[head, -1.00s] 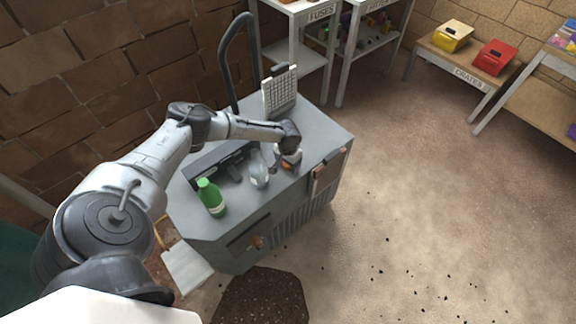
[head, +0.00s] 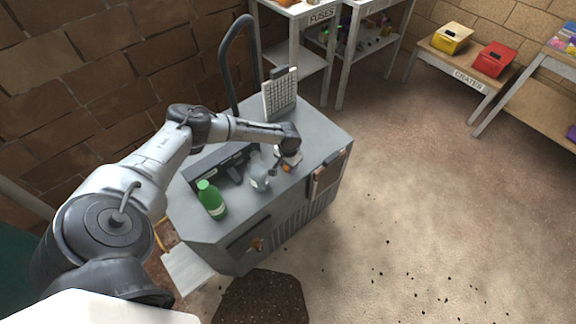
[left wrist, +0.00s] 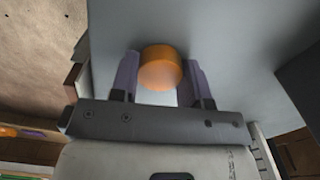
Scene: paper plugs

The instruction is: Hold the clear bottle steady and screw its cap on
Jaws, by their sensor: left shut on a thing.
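The clear bottle (head: 260,179) stands upright on the grey cart top, beside the green bottle. An orange round cap (left wrist: 161,69) sits between the two fingers of my left gripper (left wrist: 161,80) in the left wrist view. The gripper is shut on it. In the head view my left gripper (head: 281,169) is just right of the clear bottle, with the orange cap (head: 287,168) at its fingers. I cannot tell how far the cap is above the cart top. My right gripper is not in view.
A dark tray (head: 202,167) lies behind the bottles. A white grid panel (head: 280,95) stands at the cart's back. The cart top right of my gripper is clear.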

